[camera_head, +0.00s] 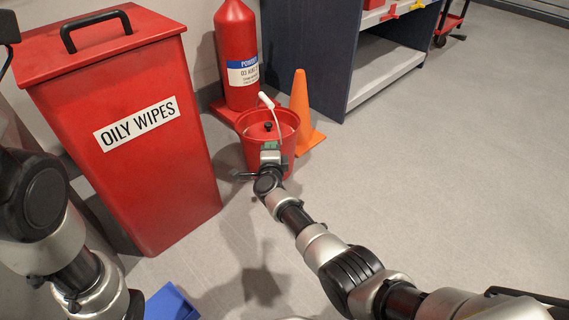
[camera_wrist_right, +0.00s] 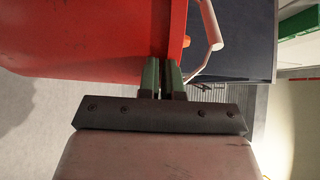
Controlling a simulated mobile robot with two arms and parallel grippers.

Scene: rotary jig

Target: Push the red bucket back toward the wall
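The red bucket (camera_head: 251,150) stands upright on the floor in front of the fire extinguisher, with a dark knob on top and a raised handle with a white grip. Its red side fills the upper left of the right wrist view (camera_wrist_right: 80,40). My right gripper (camera_head: 270,147) is at the bucket's near side. In the wrist view its green fingers (camera_wrist_right: 163,75) are together with nothing visible held, and their tips overlap the bucket's side; I cannot tell if they touch. The wall (camera_head: 200,55) is behind. My left arm shows at the left edge, but its gripper is out of view.
A tall red oily-wipes bin (camera_head: 160,180) stands left of the bucket. A red fire extinguisher (camera_head: 237,40) is behind it and an orange cone (camera_head: 301,105) is close on its right. A dark shelf unit (camera_head: 310,50) stands back right. The right floor is clear.

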